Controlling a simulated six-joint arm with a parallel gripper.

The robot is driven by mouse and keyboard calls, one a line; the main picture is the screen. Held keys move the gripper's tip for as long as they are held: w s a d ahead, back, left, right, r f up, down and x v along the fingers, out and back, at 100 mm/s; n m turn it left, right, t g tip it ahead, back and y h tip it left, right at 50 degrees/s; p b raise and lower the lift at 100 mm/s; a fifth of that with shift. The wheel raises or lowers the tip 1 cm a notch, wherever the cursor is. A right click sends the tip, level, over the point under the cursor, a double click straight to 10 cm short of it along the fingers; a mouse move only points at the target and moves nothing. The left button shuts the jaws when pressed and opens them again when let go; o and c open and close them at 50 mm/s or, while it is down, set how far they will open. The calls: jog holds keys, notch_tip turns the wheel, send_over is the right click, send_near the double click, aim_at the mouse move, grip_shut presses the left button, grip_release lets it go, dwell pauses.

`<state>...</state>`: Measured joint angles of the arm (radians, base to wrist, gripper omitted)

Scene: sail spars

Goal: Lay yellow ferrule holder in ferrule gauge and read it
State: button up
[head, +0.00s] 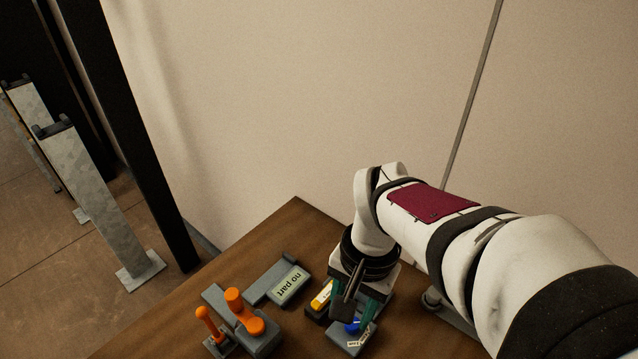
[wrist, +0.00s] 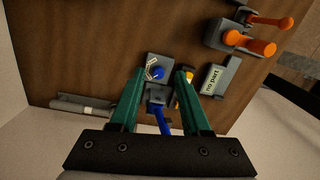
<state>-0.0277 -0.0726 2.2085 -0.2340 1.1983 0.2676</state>
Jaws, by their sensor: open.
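The yellow ferrule holder (head: 322,295) sits in a dark block beside my gripper in the head view. In the wrist view only a bit of yellow (wrist: 179,104) shows, mostly hidden behind the right finger. The ferrule gauge (head: 262,279) is a grey fixture whose sign reads "no part"; it also shows in the wrist view (wrist: 214,80). My gripper (wrist: 160,71) has its green fingers apart with nothing held between them. In the head view my gripper (head: 351,316) is over the blocks, right of the yellow holder.
A blue part (wrist: 158,73) shows between the fingers on a labelled grey block (head: 344,340). A grey device with orange knobs (head: 254,326) stands left of the gauge. A pale tube (wrist: 88,108) lies near the wall. Bare wooden tabletop (head: 297,218) is free behind the gauge.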

jog(key=shift+m+h, duration=0.5)
jog(key=shift+m, duration=0.3)
jog(key=w+f, duration=0.3)
jog(key=w, duration=0.2)
jog(key=w+f, duration=0.4)
jog(key=w, duration=0.1)
jog(key=w+f, duration=0.3)
jog(key=w, duration=0.2)
jog(key=shift+a+f, duration=0.25)
jog(key=shift+a, duration=0.05)
jog(key=shift+w+d+f, duration=0.15)
jog(key=shift+w+f, duration=0.05)
jog(key=shift+f, duration=0.15)
notch_tip(320, 180, down, 6)
jog(key=shift+f, duration=0.15)
grip_shut()
jog(key=shift+r, duration=2.6)
jog(key=w+a, duration=0.1)
jog(key=a, duration=0.4)
jog(key=w+a, duration=0.2)
jog(key=a, duration=0.3)
jog(key=w+a, duration=0.2)
jog(key=a, duration=0.3)
jog(key=shift+f, duration=0.4)
jog(key=shift+s, duration=0.1)
